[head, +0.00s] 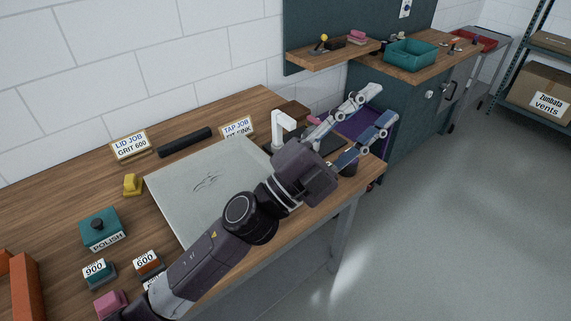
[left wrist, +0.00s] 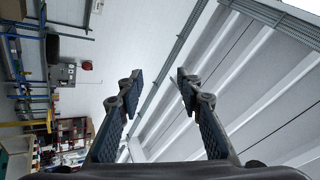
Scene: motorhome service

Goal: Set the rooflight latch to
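I cannot pick out a rooflight latch for certain in either view. A small piece with a yellow knob (head: 323,39) stands on the wooden wall shelf in the head view; whether it is a latch I cannot tell. My left gripper (head: 384,102) is open and empty, reaching out above the far right end of the workbench. The left wrist view shows its two fingers (left wrist: 159,76) spread apart, with only wall, shelving and ceiling beyond them. My right gripper is in neither view.
The workbench (head: 60,197) holds a pale scratched panel (head: 190,190), a white tap (head: 283,128), a polish block (head: 100,228), a yellow block (head: 132,184) and grit blocks. A teal bin (head: 410,52) sits on the far counter. Grey floor (head: 450,230) is clear at right.

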